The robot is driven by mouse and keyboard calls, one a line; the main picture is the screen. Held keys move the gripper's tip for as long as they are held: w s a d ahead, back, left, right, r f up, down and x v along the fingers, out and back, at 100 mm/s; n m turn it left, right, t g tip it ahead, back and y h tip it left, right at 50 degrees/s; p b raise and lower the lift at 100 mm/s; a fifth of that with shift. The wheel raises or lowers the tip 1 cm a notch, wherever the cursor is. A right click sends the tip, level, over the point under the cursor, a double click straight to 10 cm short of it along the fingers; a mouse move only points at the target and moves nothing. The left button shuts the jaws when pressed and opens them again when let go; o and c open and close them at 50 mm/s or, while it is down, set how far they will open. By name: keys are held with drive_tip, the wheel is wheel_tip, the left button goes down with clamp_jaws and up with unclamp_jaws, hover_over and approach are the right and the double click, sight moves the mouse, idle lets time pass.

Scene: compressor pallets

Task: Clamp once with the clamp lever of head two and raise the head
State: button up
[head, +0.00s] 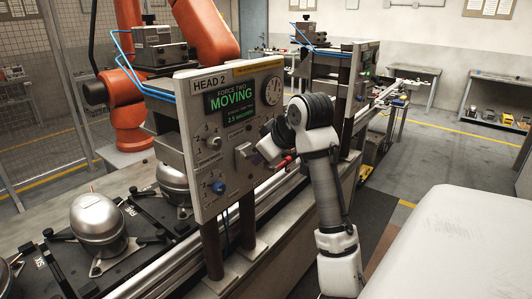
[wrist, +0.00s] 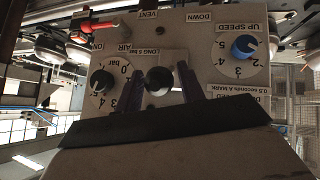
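The head two panel (head: 225,135) stands upright, its screen (head: 230,96) reading "FORCE TWO MOVING" with a line of 2.5 seconds. My gripper (head: 256,153) is close in front of the panel's lower right part. In the wrist view the panel appears upside down. My gripper's two dark fingers (wrist: 162,88) are spread, one on each side of a round black knob (wrist: 159,80). I cannot tell whether they touch it. The knob may be the end of the clamp lever; its shaft is hidden. The head (head: 165,50) shows behind the panel top.
A blue knob (wrist: 243,47) marked UP SPEED, a black bar dial (wrist: 102,82) and a red lever (wrist: 78,37) by the AIR label sit around my fingers. Silver compressors (head: 97,217) stand on the pallets. An orange robot arm (head: 205,28) is behind. A white surface (head: 460,245) lies at right.

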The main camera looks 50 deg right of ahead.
drive_tip(key=shift+o, duration=0.8)
drive_tip(key=shift+s+r, duration=0.1)
drive_tip(key=shift+s, duration=0.05)
drive_tip(key=b+v, duration=0.3)
drive_tip(key=v, duration=1)
drive_tip(key=shift+s, duration=0.2)
drive_tip(key=shift+a+r, duration=0.1)
drive_tip(key=shift+r, duration=0.05)
